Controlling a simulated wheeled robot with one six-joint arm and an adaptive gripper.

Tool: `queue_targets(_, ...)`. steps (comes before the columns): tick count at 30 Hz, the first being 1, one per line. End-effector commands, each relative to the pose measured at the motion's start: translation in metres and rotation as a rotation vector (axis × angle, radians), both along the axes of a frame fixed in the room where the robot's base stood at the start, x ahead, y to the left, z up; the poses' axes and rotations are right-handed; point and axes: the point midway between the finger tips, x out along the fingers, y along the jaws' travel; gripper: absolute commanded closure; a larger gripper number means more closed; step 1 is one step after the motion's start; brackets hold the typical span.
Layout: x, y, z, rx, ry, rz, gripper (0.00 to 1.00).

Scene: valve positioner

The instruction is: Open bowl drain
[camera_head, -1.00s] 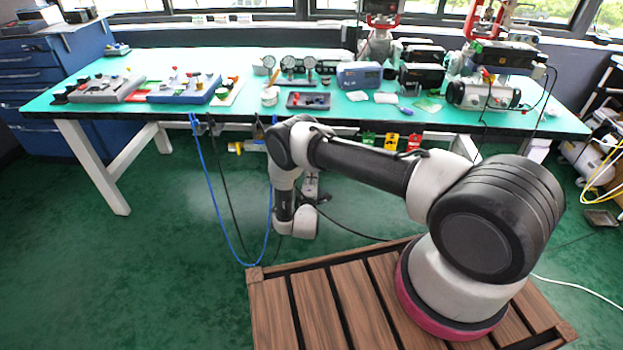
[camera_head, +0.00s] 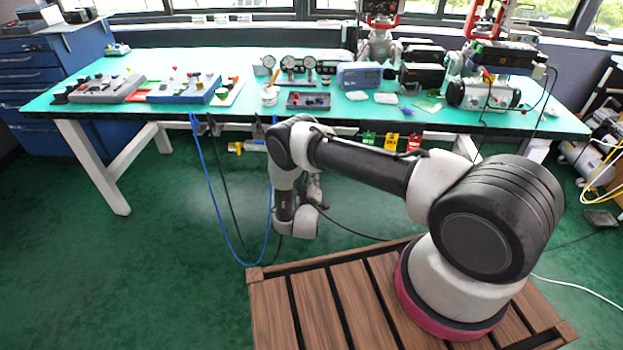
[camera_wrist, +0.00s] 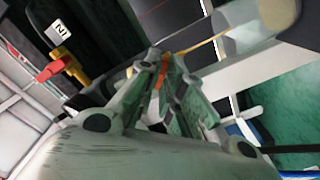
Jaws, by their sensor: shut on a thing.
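In the wrist view my gripper (camera_wrist: 166,70) is shut, with its fingertips close together on a small orange piece (camera_wrist: 164,64). I take this to be the bowl drain, but its shape is mostly hidden by the fingers. A pale, rounded body (camera_wrist: 262,14) lies just beyond the fingertips at the upper right; it may be the bowl, but it is blurred. In the head view my gripper (camera_head: 315,188) is partly hidden behind my arm, below the table's front edge. The drain cannot be made out there.
A yellow-ended fitting (camera_head: 236,147) hangs under the green-topped table (camera_head: 215,62). Blue hose (camera_head: 215,195) and black cables loop down near my arm. Coloured tags (camera_head: 391,141) hang on the table front. In the wrist view a red handle (camera_wrist: 54,69) is at the left.

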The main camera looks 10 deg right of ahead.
Motion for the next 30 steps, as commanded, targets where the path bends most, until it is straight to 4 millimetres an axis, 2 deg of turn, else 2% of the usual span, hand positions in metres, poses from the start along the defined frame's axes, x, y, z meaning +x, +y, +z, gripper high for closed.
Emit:
queue_targets(18, -0.0002, -0.0001, -0.0007, 0.528, -0.170, 0.000, 1.00)
queue_targets(30, -0.0003, 0.0000, -0.0008, 0.722, -0.232, 0.000, 1.00)
